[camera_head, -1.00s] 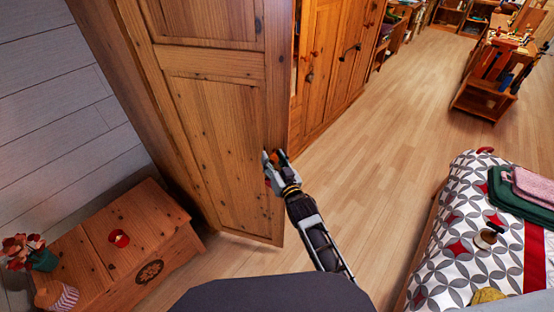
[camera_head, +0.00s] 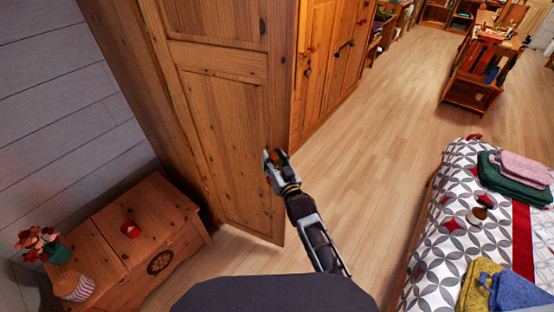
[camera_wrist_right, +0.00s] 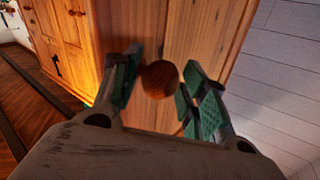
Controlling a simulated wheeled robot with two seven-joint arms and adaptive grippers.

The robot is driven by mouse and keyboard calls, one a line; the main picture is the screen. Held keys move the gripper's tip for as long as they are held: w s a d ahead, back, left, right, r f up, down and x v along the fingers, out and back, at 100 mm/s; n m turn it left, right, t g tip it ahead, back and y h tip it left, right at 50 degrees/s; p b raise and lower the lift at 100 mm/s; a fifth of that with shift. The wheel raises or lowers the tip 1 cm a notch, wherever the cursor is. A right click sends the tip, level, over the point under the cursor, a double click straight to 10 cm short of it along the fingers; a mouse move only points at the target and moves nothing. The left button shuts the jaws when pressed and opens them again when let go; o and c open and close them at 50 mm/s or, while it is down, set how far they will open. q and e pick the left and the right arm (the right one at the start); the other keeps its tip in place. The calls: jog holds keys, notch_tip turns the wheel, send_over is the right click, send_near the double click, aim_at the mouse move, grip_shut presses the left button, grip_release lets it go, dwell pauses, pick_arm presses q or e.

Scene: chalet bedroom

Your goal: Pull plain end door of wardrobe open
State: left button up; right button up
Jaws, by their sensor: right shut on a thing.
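The plain wooden end door (camera_head: 225,130) of the wardrobe fills the left middle of the head view. It stands swung out at an angle to the wardrobe's other doors (camera_head: 335,55). My right gripper (camera_head: 275,160) is at the door's right edge, at mid height. In the right wrist view, the fingers of my right gripper (camera_wrist_right: 162,88) sit on both sides of a round wooden knob (camera_wrist_right: 159,77) on the door (camera_wrist_right: 190,40); the gripper is shut on it. In the head view the fingers mostly cover the knob. My left gripper is out of view.
A low wooden chest (camera_head: 150,230) with a red candle, flowers and a striped pot stands at the left. A bed (camera_head: 450,230) with folded towels is at the right. Clear floor (camera_head: 390,120) lies between wardrobe and bed.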

jog(key=shift+s+a+r, duration=0.25)
jog(key=shift+a, duration=0.25)
jog(key=o, duration=1.1)
jog(key=shift+a, duration=0.1)
jog(key=shift+o, duration=0.9)
jog(key=shift+a, duration=0.15)
jog(key=shift+f, duration=0.15)
